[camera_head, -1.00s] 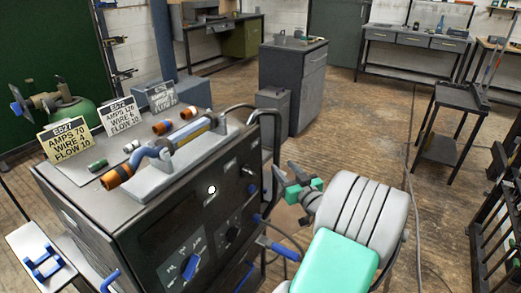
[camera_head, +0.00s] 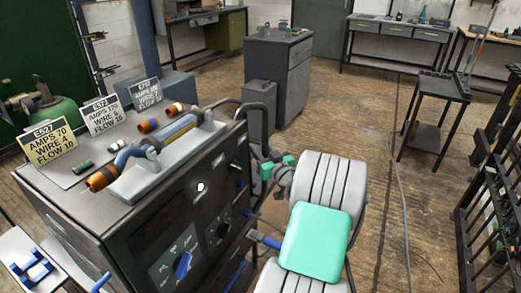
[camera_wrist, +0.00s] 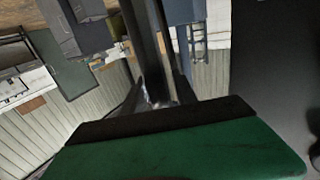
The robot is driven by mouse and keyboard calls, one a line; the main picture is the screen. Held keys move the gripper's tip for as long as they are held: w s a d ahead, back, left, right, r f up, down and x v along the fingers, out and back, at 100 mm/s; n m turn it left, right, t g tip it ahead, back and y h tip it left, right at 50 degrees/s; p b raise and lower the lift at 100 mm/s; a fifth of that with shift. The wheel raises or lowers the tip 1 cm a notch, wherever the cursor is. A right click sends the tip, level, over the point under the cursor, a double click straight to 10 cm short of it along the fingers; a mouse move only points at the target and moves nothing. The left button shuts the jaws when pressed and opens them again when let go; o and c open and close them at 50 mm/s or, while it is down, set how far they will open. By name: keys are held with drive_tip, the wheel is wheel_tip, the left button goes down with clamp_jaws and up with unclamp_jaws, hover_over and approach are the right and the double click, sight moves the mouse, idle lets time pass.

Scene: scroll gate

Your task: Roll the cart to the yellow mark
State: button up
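The cart (camera_head: 130,235) is a dark box-shaped welding unit at the left of the head view, with a black tube handle (camera_head: 262,103) on its right side. My gripper (camera_head: 277,168) has two green-tipped fingers, set apart, close to the handle's upright tube. In the wrist view a dark upright bar (camera_wrist: 145,45) stands between or just beyond the fingers; I cannot tell whether they touch it. No yellow mark shows on the visible floor.
A dark side table (camera_head: 437,98) and black rack (camera_head: 490,195) stand right. A cable (camera_head: 403,190) crosses the open wooden floor.

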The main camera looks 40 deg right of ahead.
clamp_jaws()
idle(1.1)
